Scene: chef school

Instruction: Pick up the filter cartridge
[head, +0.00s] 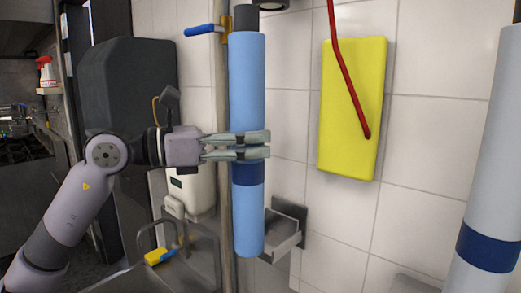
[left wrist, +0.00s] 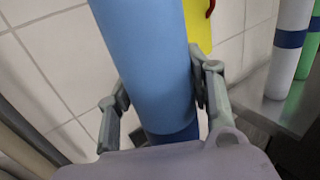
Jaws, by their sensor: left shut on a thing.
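The filter cartridge (head: 246,85) is a tall light blue cylinder with a dark blue band and a dark top end. It is upright, in front of the tiled wall. My left gripper (head: 266,144) is shut on it just above the band, with its fingers level. In the left wrist view the light blue cartridge (left wrist: 148,60) sits between the two fingers, which hide part of its sides. My right gripper is not in view.
A pale cylinder with a blue band (head: 493,150) stands close at the right. The left wrist view also shows a green cylinder (left wrist: 309,58) there. A yellow board (head: 350,85) and a red rod (head: 345,60) are behind. A sink (head: 185,265) lies below left.

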